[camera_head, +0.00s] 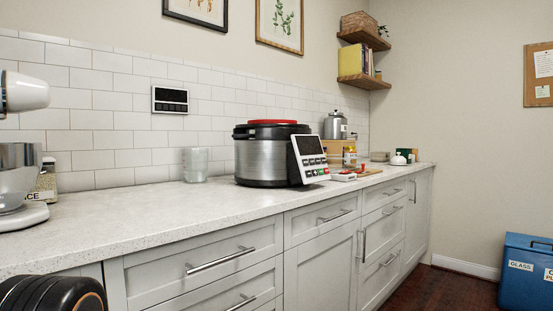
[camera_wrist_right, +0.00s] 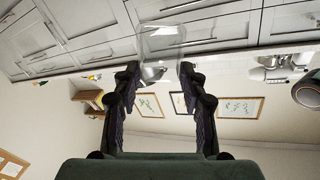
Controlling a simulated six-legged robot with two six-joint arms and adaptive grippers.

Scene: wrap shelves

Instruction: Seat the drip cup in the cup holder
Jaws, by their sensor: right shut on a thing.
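The drip cup (camera_wrist_right: 161,42) is a clear cup in the right wrist view. It sits between the fingertips of my right gripper (camera_wrist_right: 160,73), which is shut on it. The gripper and cup do not show in the head view. A steel and black cooker (camera_head: 262,156) with a red top and a tilted control panel stands on the counter in the head view. I cannot make out the cup holder in either view. My left gripper is not in view.
A clear ribbed glass (camera_head: 195,164) stands left of the cooker near the tiled wall. A stand mixer (camera_head: 22,178) is at the far left. A canister (camera_head: 335,125) and small items stand right of the cooker. The counter (camera_head: 150,218) front is clear.

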